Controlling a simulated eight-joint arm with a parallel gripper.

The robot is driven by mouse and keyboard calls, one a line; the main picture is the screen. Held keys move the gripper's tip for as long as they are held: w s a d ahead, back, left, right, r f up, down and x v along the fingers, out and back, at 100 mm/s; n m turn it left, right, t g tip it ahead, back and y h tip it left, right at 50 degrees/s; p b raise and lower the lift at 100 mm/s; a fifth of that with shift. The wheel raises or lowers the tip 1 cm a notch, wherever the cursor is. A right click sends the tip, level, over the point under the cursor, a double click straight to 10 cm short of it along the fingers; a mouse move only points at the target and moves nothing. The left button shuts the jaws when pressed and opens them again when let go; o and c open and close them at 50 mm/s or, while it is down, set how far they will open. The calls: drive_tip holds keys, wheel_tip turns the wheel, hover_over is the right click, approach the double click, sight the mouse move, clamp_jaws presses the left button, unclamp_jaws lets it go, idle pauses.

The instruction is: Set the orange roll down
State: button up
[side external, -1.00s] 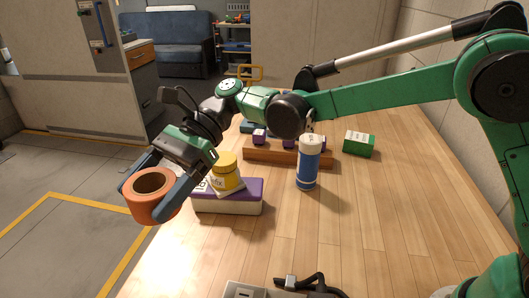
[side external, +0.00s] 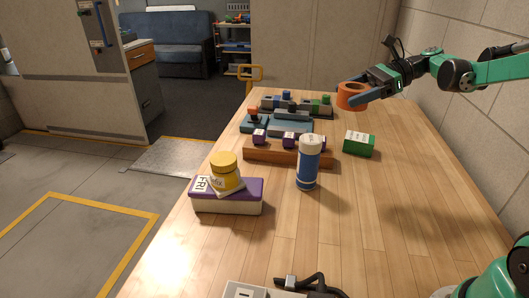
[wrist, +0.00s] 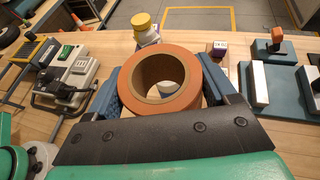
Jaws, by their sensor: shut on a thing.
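The orange roll (side external: 352,96) is a thick ring with a brown inner core. My gripper (side external: 362,97) is shut on it and holds it in the air over the far right part of the wooden table (side external: 400,210). In the wrist view the roll (wrist: 160,82) sits between the two blue fingers of my gripper (wrist: 164,92), with its opening facing the camera. The roll hides part of the table behind it in that view.
A green box (side external: 359,143), a blue bottle with a white cap (side external: 309,165) and a wooden rack (side external: 270,156) stand below. A yellow jar (side external: 224,172) sits on a purple-topped box (side external: 228,196). The table's right side has bare room. A wall borders the right.

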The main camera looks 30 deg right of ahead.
drive_tip(key=s+d+f+m+t+h, duration=0.1)
drive_tip(key=s+d+m+t, duration=0.1)
drive_tip(key=s+d, duration=0.3)
hover_over(362, 181)
wheel_tip(362, 181, down, 15)
drive_tip(key=shift+d+f, duration=0.1)
drive_tip(key=shift+f, duration=1.9)
drive_tip(key=shift+f, duration=0.1)
drive_tip(key=o, duration=1.1)
drive_tip(key=shift+o, duration=0.2)
